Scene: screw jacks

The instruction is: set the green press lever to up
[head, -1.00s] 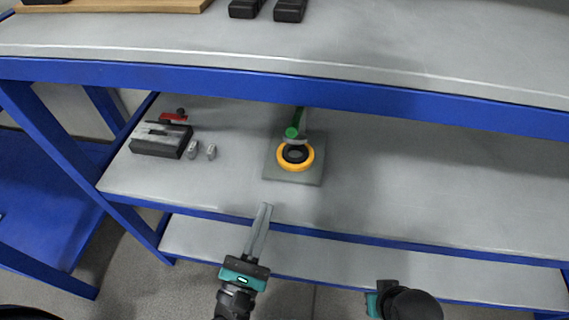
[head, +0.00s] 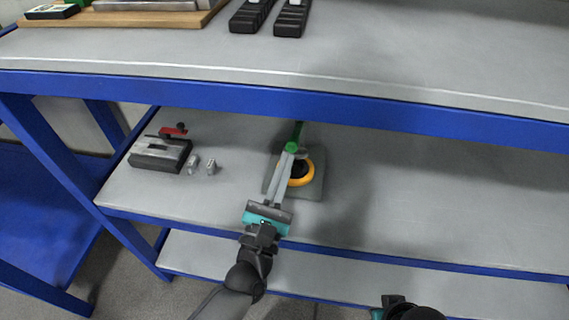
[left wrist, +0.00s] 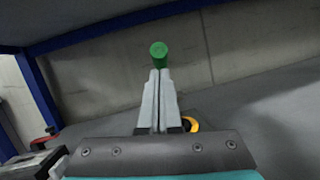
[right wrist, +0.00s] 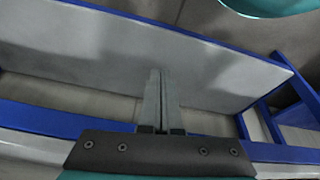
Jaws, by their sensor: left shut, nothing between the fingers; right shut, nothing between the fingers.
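The green press lever (head: 296,134) stands on the middle shelf, partly under the upper shelf's blue edge. Its round green end faces me; it also shows in the left wrist view (left wrist: 158,49). The press has an orange ring (head: 307,177) with a dark centre on a square grey plate (head: 314,190). My left gripper (head: 288,156) is shut and empty, its fingertips just short of the green end in the picture; I cannot tell whether they touch it. The fingers hide part of the press. My right gripper (right wrist: 160,72) is shut and empty, well away from the press.
A dark grey box-like device (head: 160,154) with a red lever (head: 174,131) stands left on the same shelf, beside two small grey pieces (head: 203,165). The upper shelf's blue edge (head: 380,111) overhangs the press. The shelf right of the press is clear.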

